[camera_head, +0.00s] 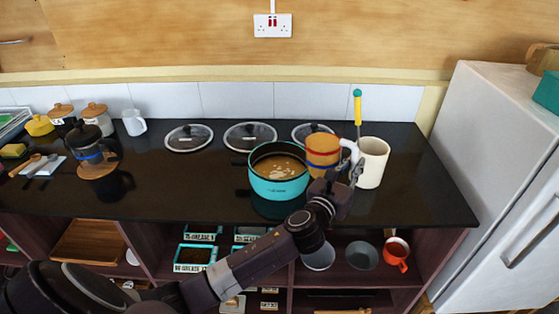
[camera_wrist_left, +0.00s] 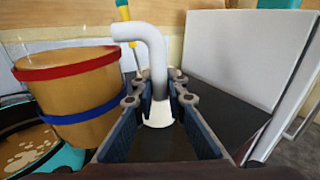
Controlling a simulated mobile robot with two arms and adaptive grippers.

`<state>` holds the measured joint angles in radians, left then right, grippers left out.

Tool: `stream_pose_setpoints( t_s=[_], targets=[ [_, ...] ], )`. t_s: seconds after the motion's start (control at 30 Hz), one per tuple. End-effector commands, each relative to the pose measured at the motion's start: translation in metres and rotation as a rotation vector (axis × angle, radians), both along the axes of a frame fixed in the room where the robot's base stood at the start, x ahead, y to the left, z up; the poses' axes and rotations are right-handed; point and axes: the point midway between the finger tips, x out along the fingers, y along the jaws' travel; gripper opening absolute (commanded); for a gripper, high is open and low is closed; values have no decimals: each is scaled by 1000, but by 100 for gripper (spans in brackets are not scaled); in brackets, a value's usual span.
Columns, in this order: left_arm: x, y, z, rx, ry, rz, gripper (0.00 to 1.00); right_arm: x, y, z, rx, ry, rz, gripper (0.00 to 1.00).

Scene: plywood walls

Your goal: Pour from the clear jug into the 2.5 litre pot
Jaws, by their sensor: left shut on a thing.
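The clear jug (camera_head: 322,152) is filled with orange-brown contents and has a red band at its rim and a blue band lower down. It also shows at the left of the left wrist view (camera_wrist_left: 75,95). My left gripper (camera_head: 353,172) is shut on its white handle (camera_wrist_left: 155,65). The jug is close to upright at the right rim of the teal pot (camera_head: 278,187), and its lower part is partly hidden by my gripper. The pot stands on the black counter and holds brown liquid with pale patches. My right gripper is not in view.
A cream container (camera_head: 373,162) stands just right of my gripper, near a yellow-and-teal-handled utensil (camera_head: 357,105). Several glass lids (camera_head: 189,138) lie behind the pot. A dark press pot (camera_head: 90,142) stands at left. The counter (camera_head: 190,185) is clear between it and the pot.

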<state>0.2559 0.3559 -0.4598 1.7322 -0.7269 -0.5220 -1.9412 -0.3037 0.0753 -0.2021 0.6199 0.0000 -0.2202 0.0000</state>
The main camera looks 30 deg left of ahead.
Motion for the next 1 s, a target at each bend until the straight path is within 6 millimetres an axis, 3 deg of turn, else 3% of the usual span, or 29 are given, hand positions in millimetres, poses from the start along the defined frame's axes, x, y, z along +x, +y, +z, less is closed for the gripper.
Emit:
stream_pose_setpoints(
  t_s=[0.4,1.0],
  targets=[
    [0,12,25,-207,-5,-1,0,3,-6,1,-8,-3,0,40],
    [1,18,32,-282,-3,-2,0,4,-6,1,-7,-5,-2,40]
  ],
)
